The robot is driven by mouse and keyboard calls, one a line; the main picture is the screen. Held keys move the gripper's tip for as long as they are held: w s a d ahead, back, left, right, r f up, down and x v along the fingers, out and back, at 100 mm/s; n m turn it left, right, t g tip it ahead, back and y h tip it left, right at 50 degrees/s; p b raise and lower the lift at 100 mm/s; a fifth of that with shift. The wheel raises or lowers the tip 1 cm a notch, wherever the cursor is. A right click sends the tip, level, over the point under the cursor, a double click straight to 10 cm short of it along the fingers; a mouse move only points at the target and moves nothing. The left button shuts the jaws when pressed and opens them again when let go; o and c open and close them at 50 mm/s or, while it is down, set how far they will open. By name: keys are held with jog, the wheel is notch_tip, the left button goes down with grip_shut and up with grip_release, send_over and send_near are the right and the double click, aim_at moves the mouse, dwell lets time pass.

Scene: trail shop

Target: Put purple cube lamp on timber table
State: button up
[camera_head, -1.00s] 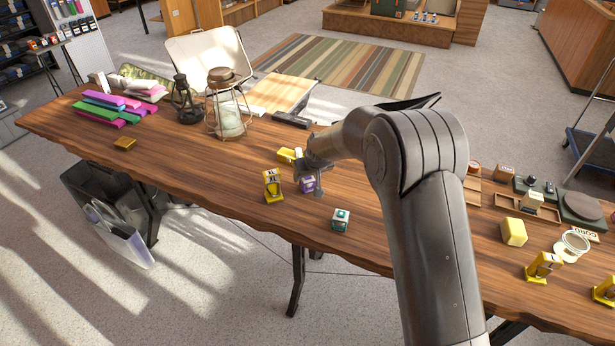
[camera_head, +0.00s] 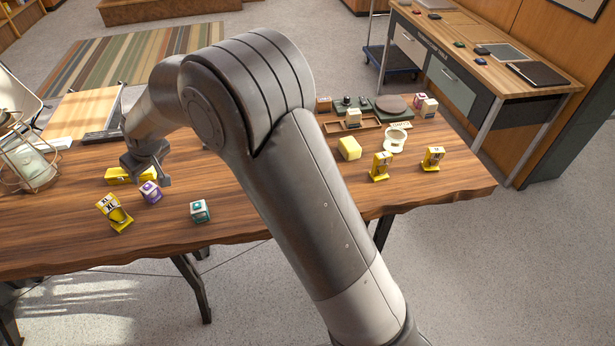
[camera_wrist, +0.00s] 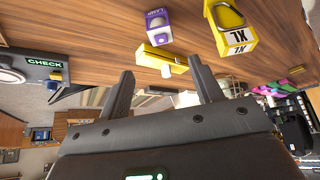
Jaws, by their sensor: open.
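The purple cube lamp (camera_head: 150,192), with white faces, stands on the wooden table (camera_head: 245,205), which has a wavy front edge. In the wrist view the lamp (camera_wrist: 158,25) lies beyond my fingertips, clear of both fingers.
A yellow block (camera_head: 118,175), a yellow XL stand (camera_head: 114,212) and a teal cube (camera_head: 199,211) surround the lamp. A lantern (camera_head: 28,165) stands at left. A yellow cube (camera_head: 349,148) and white cup (camera_head: 395,139) are at right. Bare wood lies in front.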

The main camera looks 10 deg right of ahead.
jog(key=s+d+r+m+h, duration=0.1)
jog(key=s+d+r, duration=0.3)
jog(key=d, duration=0.5)
jog(key=s+d+r+m+t, duration=0.1)
jog(key=s+d+r+m, duration=0.1)
jog(key=d+r, duration=0.5)
jog(key=s+d+r+m+h, duration=0.1)
jog(key=s+d+r, duration=0.3)
jog(key=d, duration=0.6)
jog(key=s+d+m+h, duration=0.2)
jog(key=s+d+m, duration=0.3)
jog(key=s+d, duration=1.1)
jog(key=s+r, duration=0.1)
jog(key=s, duration=0.3)
jog(key=shift+s+d, duration=0.15)
